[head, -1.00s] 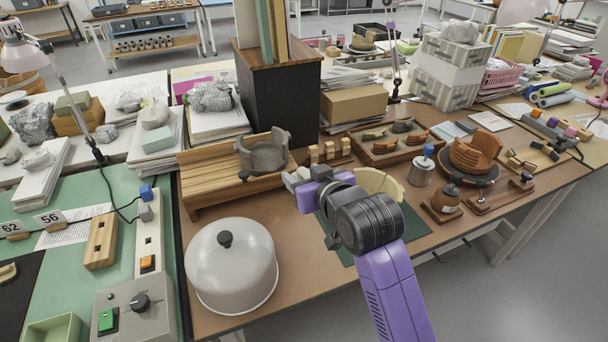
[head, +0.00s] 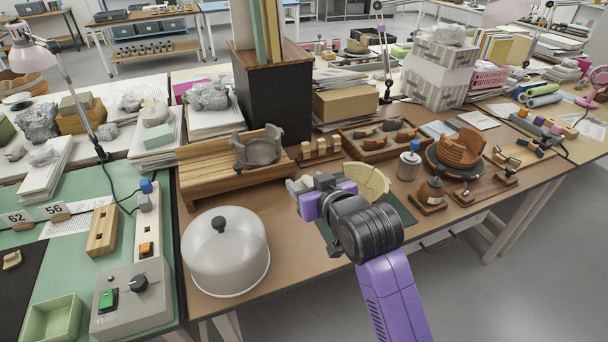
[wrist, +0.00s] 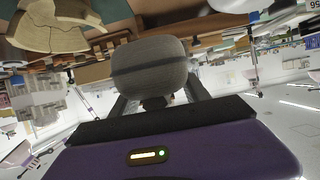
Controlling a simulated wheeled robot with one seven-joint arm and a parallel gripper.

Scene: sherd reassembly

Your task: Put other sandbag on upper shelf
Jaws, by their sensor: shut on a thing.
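My gripper (head: 300,188) is over the table, just left of the cream sherd piece (head: 362,182). In the wrist view it is shut on a rounded grey sandbag (wrist: 150,76) with a darker band across it. The sandbag is held clear in the air between the fingers; in the head view it is small and hard to tell from the fingertips. A wooden slatted stand (head: 212,178) with a raised back step is left of my gripper. A grey ring-shaped vessel (head: 257,152) stands at its right end. I cannot pick out another sandbag for sure.
A white dome with a black knob (head: 226,254) stands front left. Small wooden blocks (head: 319,150) and a sherd tray (head: 383,143) lie behind my gripper. A tall dark cabinet (head: 272,95) rises behind the stand. The brown table (head: 290,270) is bare at the front.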

